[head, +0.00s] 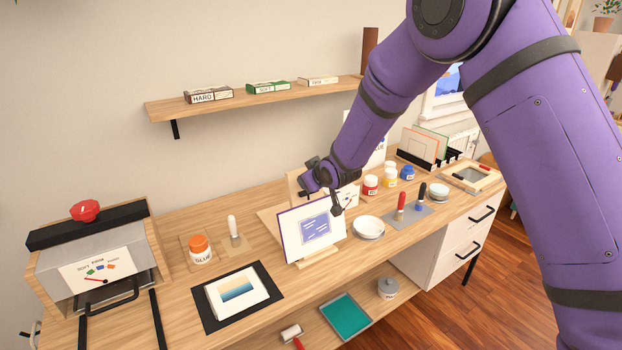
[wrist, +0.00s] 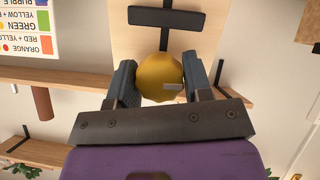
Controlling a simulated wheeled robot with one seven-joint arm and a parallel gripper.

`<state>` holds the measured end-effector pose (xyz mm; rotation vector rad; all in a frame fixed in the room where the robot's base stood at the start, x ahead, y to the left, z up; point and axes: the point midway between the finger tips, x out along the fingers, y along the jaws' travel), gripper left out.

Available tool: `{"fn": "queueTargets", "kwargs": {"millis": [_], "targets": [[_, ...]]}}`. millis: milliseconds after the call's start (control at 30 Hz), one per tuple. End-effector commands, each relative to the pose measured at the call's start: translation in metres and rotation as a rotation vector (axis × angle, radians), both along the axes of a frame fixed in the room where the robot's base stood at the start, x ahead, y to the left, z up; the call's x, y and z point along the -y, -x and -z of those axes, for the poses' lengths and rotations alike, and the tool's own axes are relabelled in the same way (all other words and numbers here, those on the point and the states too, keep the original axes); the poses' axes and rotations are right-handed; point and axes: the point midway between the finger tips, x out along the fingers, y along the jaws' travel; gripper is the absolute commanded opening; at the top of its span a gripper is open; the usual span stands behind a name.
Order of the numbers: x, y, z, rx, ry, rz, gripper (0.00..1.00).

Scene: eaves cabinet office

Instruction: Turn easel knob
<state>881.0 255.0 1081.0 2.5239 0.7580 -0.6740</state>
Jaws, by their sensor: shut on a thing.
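The easel knob (wrist: 158,79) is a yellow, scalloped knob with a small pale mark, seen in the wrist view between the two dark fingers. My gripper (wrist: 160,82) is shut on the knob, one finger on each side. Behind the knob is a pale wooden easel panel (wrist: 126,42) with a dark T-shaped bracket. In the head view my gripper (head: 330,190) is at the easel, behind a white card with a purple border (head: 311,229). The knob is hidden there by my gripper and the card.
A white bowl (head: 368,227), paint jars (head: 371,185) and red- and black-handled tools stand right of the easel. A shelf (head: 260,98) runs above.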

Motion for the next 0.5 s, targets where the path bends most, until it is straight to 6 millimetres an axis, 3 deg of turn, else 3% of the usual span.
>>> {"fn": "queueTargets", "kwargs": {"millis": [500], "targets": [[-0.0016, 0.0010, 0.0010, 0.266, 0.394, -0.129, 0.22]]}}
